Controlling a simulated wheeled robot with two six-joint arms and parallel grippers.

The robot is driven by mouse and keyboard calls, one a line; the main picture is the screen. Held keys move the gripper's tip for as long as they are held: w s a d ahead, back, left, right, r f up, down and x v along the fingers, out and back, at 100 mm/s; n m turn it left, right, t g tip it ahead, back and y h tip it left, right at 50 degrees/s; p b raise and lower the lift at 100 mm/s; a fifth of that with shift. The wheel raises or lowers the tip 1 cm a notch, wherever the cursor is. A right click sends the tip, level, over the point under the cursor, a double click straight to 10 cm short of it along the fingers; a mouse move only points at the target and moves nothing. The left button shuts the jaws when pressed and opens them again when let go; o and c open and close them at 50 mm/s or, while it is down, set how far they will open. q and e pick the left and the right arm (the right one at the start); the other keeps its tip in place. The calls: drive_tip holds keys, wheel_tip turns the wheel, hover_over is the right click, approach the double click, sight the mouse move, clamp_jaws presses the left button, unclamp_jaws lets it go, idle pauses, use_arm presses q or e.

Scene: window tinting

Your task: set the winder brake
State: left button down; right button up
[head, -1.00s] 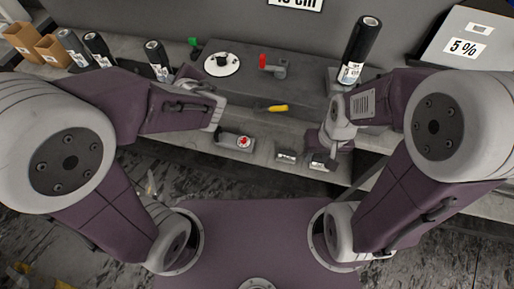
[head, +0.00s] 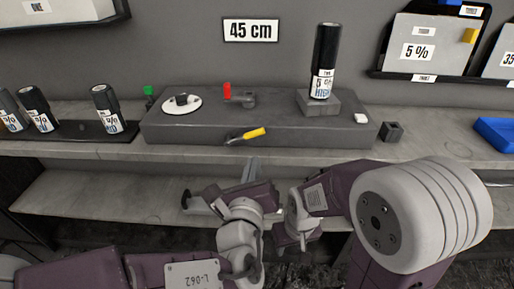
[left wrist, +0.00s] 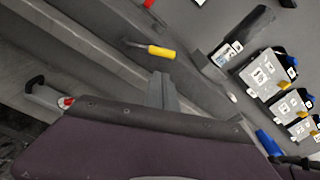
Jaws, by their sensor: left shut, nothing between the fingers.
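The winder (head: 200,128) is a long dark grey block on the bench. A yellow-handled lever (head: 255,133) sits on its front face and tilts up to the right. A red upright handle (head: 227,92) stands on its top. No label shows which one is the brake. The yellow lever also shows in the left wrist view (left wrist: 160,52). My left gripper (head: 250,168) is shut and empty, below and in front of the yellow lever, apart from it. Its grey fingers show in the left wrist view (left wrist: 162,90). My right gripper (head: 298,232) is low at the right, its fingers hard to make out.
A dark film roll (head: 325,60) stands upright on a block at the winder's right end. A white disc (head: 181,104) lies on its left end. Several rolls stand at the left (head: 107,108). A small dark cube (head: 391,131) and a blue tray (head: 495,133) are to the right.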

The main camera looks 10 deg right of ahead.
sight(246, 136)
use_arm(q)
drive_tip(key=b+x, duration=0.1)
drive_tip(key=x, duration=0.9)
drive_tip(key=shift+w, duration=0.1)
use_arm(e)
drive_tip(key=shift+f, duration=0.65)
